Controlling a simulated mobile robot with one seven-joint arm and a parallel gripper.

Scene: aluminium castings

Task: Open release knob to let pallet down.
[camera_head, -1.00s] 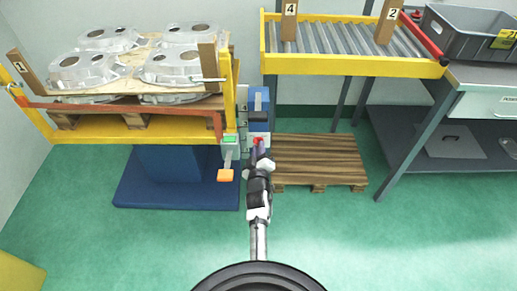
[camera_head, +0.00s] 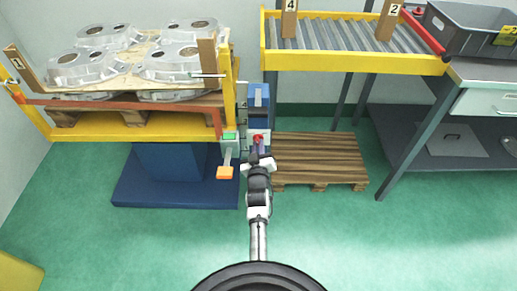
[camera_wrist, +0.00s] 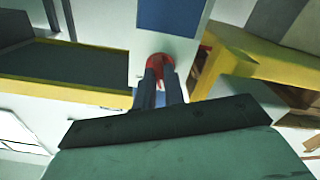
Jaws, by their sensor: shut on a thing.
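The red release knob (camera_head: 258,138) sits on the front of the lift's control column, below a blue box (camera_head: 258,96). My gripper (camera_head: 258,148) reaches it from the front and is shut on it. In the wrist view the two dark fingers (camera_wrist: 160,80) close on the red knob (camera_wrist: 160,62) from either side; their tips partly hide it. The wooden pallet (camera_head: 133,119) is up on the yellow lift frame (camera_head: 120,131) at the left, with several aluminium castings (camera_head: 85,68) on a board above it.
A green-topped box (camera_head: 229,136) with an orange pedal-like handle (camera_head: 225,173) is just left of my gripper. An empty wooden pallet (camera_head: 318,158) lies on the floor at right, below a roller conveyor (camera_head: 340,40). A grey crate (camera_head: 470,30) stands on the bench. Floor in front is clear.

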